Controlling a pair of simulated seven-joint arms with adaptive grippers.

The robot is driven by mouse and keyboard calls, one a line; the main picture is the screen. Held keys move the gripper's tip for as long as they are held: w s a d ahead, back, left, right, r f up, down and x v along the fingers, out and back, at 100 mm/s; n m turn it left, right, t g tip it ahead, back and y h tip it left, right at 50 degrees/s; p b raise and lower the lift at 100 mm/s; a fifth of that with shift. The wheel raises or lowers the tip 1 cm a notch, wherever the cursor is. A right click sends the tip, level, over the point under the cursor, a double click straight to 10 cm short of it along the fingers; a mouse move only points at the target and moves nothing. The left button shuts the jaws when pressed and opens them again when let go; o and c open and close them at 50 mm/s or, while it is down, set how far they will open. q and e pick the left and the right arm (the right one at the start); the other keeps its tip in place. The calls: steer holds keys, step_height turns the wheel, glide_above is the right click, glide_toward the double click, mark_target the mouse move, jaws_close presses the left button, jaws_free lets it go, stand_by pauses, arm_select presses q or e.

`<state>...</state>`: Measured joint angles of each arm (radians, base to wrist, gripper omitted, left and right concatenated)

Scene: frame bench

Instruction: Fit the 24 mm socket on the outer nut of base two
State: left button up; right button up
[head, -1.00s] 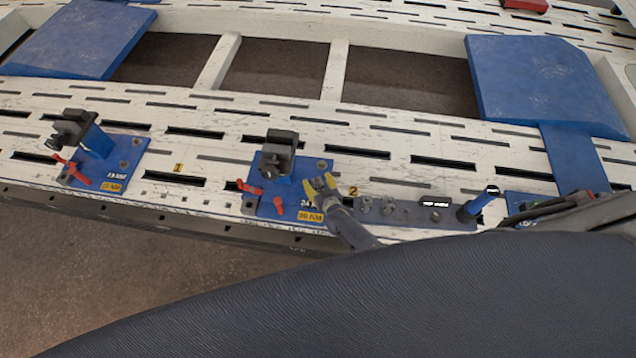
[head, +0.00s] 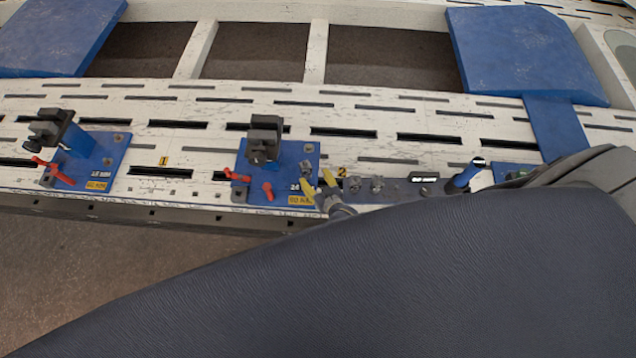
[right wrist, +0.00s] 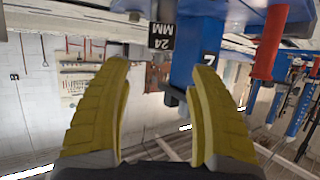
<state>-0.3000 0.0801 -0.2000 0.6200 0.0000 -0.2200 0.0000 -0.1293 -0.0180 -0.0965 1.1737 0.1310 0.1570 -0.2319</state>
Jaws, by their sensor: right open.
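Base two (head: 278,186) is a blue plate with a dark clamp (head: 264,140) on a post, red handles and a yellow label. A plain nut (head: 308,148) shows at its far right. A taller grey piece (head: 306,168) stands at the nearer right, where the outer nut is; it looks like a socket over the nut, but it is too small to tell how well it sits. My right gripper (head: 323,189), with yellow fingers, is open just to its right and nearer side. The right wrist view shows the fingers (right wrist: 163,110) apart, beyond them a "24 MM" label (right wrist: 161,37). My left gripper is out of view.
A grey rack (head: 400,190) right of base two carries several sockets (head: 377,184) and a blue-handled tool (head: 465,175). Base one (head: 90,165) stands to the left. My dark arm fills the lower right. White slotted bench surface lies clear between the bases.

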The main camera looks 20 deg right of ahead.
steer(key=shift+v, duration=1.3)
